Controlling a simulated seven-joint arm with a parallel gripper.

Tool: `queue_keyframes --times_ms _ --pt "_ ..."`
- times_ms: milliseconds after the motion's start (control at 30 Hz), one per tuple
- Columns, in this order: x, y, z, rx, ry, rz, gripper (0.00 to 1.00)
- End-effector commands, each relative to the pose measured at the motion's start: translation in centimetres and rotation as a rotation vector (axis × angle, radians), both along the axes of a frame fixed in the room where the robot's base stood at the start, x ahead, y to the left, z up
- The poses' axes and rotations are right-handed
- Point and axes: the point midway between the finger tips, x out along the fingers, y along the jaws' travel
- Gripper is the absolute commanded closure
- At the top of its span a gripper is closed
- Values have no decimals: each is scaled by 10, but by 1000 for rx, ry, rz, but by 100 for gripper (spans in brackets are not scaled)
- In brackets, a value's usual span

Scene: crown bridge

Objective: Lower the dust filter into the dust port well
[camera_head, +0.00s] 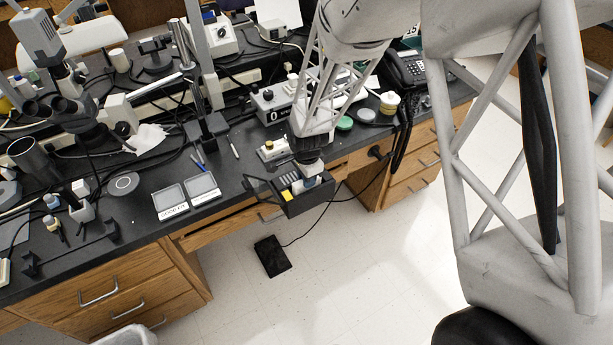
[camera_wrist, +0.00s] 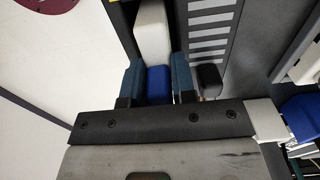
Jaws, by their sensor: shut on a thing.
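My gripper (camera_head: 308,178) points down over a dark open-topped box (camera_head: 318,198) at the bench's front edge. In the wrist view its two dark blue fingers (camera_wrist: 157,78) are shut on a blue piece (camera_wrist: 158,88). A white block (camera_wrist: 152,32) lies beyond the blue piece, between the fingers; I take the two as the dust filter, but cannot be sure. In the head view the white block (camera_head: 297,187) shows at the box's top. The dust port well is not distinct; the gripper and the held thing hide part of the box. I cannot tell how deep the filter sits.
A light-striped panel (camera_wrist: 210,28) and a black knob (camera_wrist: 208,80) lie close to the right finger. Two labelled grey trays (camera_head: 169,201) lie left on the bench. A small white device (camera_head: 271,150) stands behind the box. A black pedal (camera_head: 272,255) lies on the floor below.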

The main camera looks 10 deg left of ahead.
Motion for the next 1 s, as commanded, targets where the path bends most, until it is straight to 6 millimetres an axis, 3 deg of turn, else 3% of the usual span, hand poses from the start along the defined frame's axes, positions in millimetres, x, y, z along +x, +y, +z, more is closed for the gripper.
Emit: queue_keyframes --times_ms 633,667,800,833,1000 --pt "0 0 -9 0 0 0 100" --pt "0 0 -9 0 0 0 72" --pt "0 0 -9 0 0 0 51" --pt "0 0 -9 0 0 0 46" --pt "0 0 -9 0 0 0 45"
